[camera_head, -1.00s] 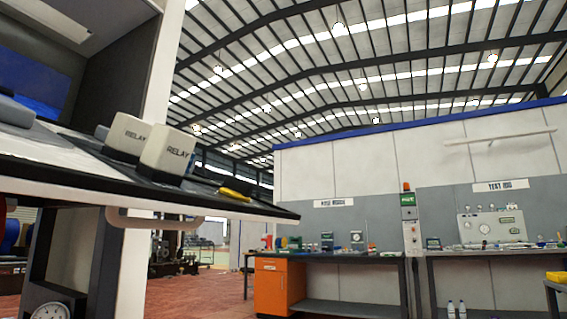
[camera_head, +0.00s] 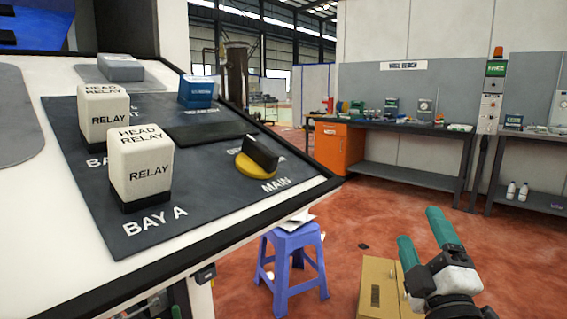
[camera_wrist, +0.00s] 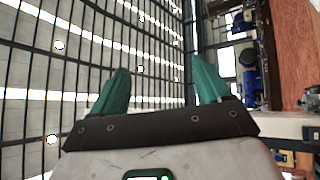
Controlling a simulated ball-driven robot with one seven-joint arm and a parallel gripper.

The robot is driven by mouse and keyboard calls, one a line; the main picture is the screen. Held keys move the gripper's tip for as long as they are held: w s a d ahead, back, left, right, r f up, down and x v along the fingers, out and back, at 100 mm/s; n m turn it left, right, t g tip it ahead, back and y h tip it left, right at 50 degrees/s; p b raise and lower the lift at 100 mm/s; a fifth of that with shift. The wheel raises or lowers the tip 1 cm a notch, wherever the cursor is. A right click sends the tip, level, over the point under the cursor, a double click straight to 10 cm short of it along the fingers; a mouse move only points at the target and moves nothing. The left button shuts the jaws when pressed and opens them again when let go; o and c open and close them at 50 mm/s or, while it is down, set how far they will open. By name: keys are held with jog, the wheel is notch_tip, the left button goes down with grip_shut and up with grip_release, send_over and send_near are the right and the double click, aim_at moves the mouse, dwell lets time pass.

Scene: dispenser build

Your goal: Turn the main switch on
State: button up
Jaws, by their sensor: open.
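The main switch (camera_head: 260,153) is a black rotary handle on a yellow base, at the right end of the dark sloping panel (camera_head: 220,205) in the head view. The word MAIN is printed beside it. My gripper (camera_head: 423,232), with two teal fingers, is at the lower right of the head view, well to the right of the switch and touching nothing. Its fingers are apart and empty. In the wrist view my gripper (camera_wrist: 158,88) points toward the roof, and the switch is not in that view.
Two white relay blocks (camera_head: 140,165) stand on the panel left of the switch. A blue block (camera_head: 196,91) sits behind. A purple stool (camera_head: 292,262) and a cardboard box (camera_head: 381,285) stand below on the red floor. A workbench (camera_head: 400,150) is farther back. Open air separates gripper and panel.

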jog(key=s+a+r+n+y+p, duration=0.1)
jog(key=a+r+n+y, duration=0.25)
jog(key=r, duration=0.25)
jog(key=a+r+n+t+y+p, duration=0.1)
jog(key=a+r+n+y+p, duration=0.1)
jog(key=r+n+y, duration=0.3)
jog(key=s+a+r+n+y+p, duration=0.1)
jog(key=a+r+n+y, duration=0.15)
jog(key=r, duration=0.35)
jog(key=s+a+r+n+g+y+p, duration=0.45)
jog(key=a+r+n+g+y, duration=0.2)
jog(key=n+g, duration=0.65)
jog(key=s+a+r+n+g+y+p, duration=0.3)
jog(key=a+r+n+g+y+p, duration=0.4)
jog(key=n, duration=0.9)
jog(key=n+g+h+p, duration=0.5)
jog(key=n+h+p, duration=0.55)
jog(key=h, duration=0.75)
send_near(262, 145)
jog(key=shift+n, duration=0.25)
jog(key=p+x, duration=0.2)
jog(key=x, duration=0.6)
jog(key=shift+a+f, duration=0.2)
jog(key=shift+f, duration=0.1)
